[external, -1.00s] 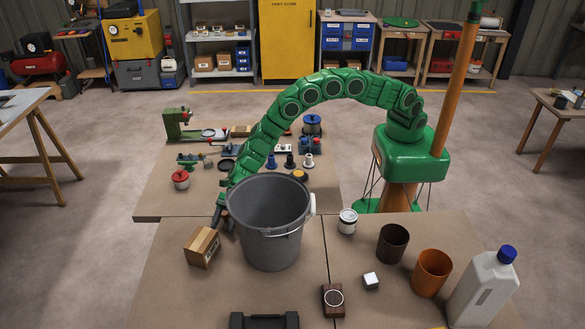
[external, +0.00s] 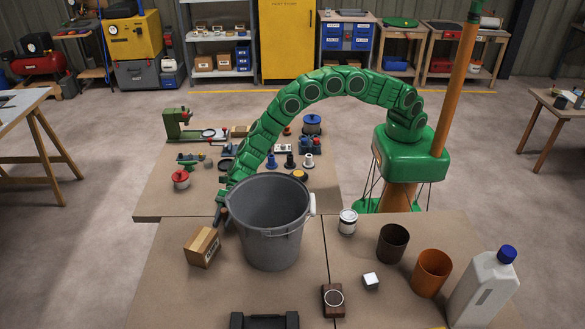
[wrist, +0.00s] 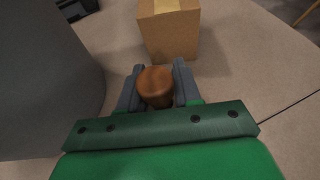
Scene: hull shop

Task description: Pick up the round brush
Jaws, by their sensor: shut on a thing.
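My gripper (wrist: 155,88) is shut on a round brown wooden piece in the wrist view, which I take to be the round brush (wrist: 156,86). Only its rounded top end shows between the two grey fingers; the rest is hidden below. In the external view my gripper (external: 221,208) is at the left side of the grey bucket, partly hidden behind it. The brush cannot be made out clearly there.
The grey bucket (external: 270,240) stands close to the right of my gripper. A cardboard box (external: 202,246) sits just in front of it, towards the camera. A paint can (external: 347,221), brown cup (external: 392,243) and orange cup (external: 431,272) stand further right.

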